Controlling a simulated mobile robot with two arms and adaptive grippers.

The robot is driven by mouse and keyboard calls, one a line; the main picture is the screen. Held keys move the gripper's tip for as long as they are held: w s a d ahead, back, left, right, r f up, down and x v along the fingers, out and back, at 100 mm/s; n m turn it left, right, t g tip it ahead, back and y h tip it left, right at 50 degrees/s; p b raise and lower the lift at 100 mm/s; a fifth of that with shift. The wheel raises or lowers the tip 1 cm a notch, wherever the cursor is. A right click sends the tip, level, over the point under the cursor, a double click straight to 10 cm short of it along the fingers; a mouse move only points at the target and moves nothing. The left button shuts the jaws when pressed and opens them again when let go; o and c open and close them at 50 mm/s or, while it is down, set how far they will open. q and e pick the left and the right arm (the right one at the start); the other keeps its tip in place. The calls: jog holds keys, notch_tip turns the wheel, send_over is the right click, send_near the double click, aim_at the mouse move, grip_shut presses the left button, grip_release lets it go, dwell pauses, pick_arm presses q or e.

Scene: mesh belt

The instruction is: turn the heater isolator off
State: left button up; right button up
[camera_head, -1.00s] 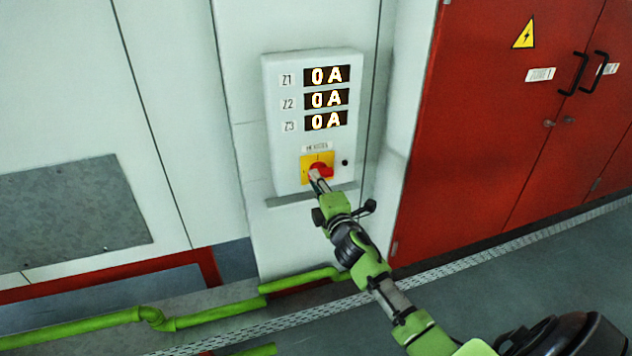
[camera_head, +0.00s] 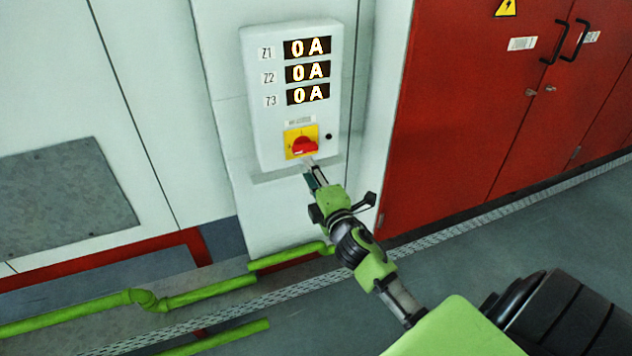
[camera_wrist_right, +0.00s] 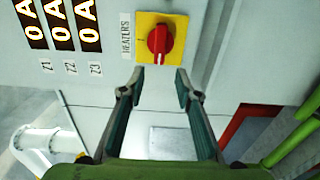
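The heater isolator is a red rotary knob (camera_head: 305,146) on a yellow plate (camera_head: 290,140), low on a pale control box (camera_head: 262,110). The knob also shows in the right wrist view (camera_wrist_right: 158,42), with the label HEATERS beside its plate. Three displays (camera_head: 308,71) marked Z1, Z2 and Z3 each read 0 A. My right gripper (camera_head: 309,168) is just below the knob. In the right wrist view its two fingers (camera_wrist_right: 161,82) are spread apart with nothing between them, and the knob is beyond their tips, apart from them. My left gripper is not in view.
Red cabinet doors (camera_head: 470,110) with black handles stand to the right of the box. Green pipes (camera_head: 200,292) run low along the wall at the left. A small black button (camera_head: 328,136) sits beside the yellow plate.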

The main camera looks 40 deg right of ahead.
jog(key=shift+v, duration=2.3)
jog(key=s+a+f+m+g+y, duration=0.1)
jog(key=s+a+f+m+g, duration=0.2)
jog(key=f, duration=1)
jog(key=s+a+f+m+g, duration=0.1)
jog(key=s+f+g, duration=0.35)
jog(key=f, duration=0.75)
jog(key=s+a+f+m+g+y, duration=0.15)
jog(key=s+f, duration=0.45)
jog(key=f, duration=0.7)
jog(key=s+a+f+m+g, duration=0.2)
jog(key=s+f, duration=0.4)
jog(key=s, duration=0.5)
jog(key=s+a+f+m+g+y, duration=0.1)
jog(key=s+a+f+m+g, duration=0.2)
jog(key=s+f, duration=0.4)
jog(key=s+a+f+m+g, duration=0.2)
jog(key=s+f, duration=0.5)
jog(key=s, duration=1)
jog(key=shift+a+f+g, duration=0.25)
jog(key=shift+a+g, duration=0.05)
jog(key=shift+a, duration=0.4)
